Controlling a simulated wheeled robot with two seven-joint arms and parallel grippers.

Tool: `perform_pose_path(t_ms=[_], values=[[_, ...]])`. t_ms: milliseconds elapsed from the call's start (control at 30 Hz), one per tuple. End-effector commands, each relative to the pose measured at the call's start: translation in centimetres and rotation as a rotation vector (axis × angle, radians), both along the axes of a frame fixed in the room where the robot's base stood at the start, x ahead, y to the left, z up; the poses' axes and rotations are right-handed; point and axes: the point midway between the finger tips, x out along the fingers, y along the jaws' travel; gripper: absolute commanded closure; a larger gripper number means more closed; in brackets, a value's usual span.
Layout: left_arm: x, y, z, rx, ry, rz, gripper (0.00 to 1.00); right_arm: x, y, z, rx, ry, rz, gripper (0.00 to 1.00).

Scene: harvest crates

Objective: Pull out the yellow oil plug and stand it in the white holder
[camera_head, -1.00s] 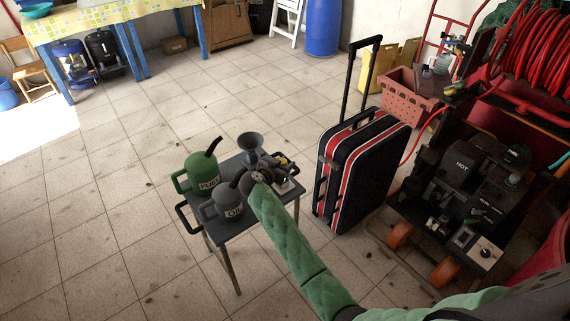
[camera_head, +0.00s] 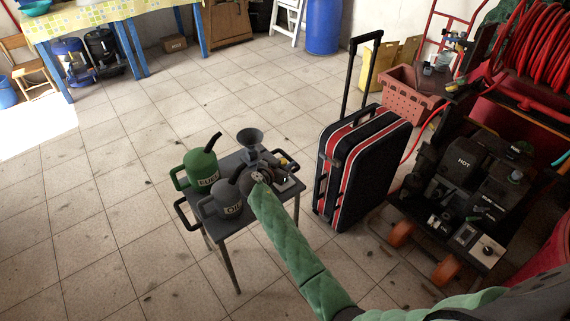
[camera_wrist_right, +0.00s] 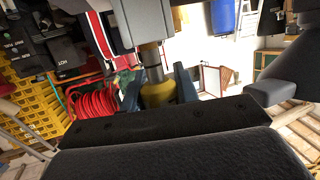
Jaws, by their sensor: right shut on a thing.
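My right gripper (camera_head: 270,172) is over the right part of the small grey cart, beside the oil can, with its arm coming from the lower right. In the right wrist view, its two dark fingers (camera_wrist_right: 158,90) are shut on the yellow oil plug (camera_wrist_right: 157,88), one on each side. A brownish shaft runs from the plug to a pale grey block (camera_wrist_right: 150,22) at the top of that view; I cannot tell whether they are joined. In the head view the plug is hidden by the gripper. A pale piece (camera_head: 292,184) beside the gripper may be the white holder. My left gripper is not in view.
The grey cart (camera_head: 232,228) also carries a green fuel can (camera_head: 201,168), a grey oil can (camera_head: 226,200) and a funnel (camera_head: 249,138). A black and red suitcase (camera_head: 365,165) stands close at right, then a pressure washer (camera_head: 465,165).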

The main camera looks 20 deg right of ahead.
Motion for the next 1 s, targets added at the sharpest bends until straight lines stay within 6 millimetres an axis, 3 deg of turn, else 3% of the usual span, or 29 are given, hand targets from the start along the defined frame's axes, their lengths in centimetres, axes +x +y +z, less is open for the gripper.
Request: perform_pose_path(t_ms=[700, 733, 833, 867, 1000], values=[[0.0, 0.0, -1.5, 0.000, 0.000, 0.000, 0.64, 0.0, 0.0, -1.5, 0.000, 0.000, 0.000, 0.92], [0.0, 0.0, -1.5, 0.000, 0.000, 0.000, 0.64, 0.0, 0.0, -1.5, 0.000, 0.000, 0.000, 0.68], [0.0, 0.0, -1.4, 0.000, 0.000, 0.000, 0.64, 0.0, 0.0, -1.4, 0.000, 0.000, 0.000, 0.48], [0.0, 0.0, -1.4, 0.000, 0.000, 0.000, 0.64, 0.0, 0.0, -1.4, 0.000, 0.000, 0.000, 0.44], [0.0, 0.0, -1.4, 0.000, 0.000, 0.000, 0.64, 0.0, 0.0, -1.4, 0.000, 0.000, 0.000, 0.44]])
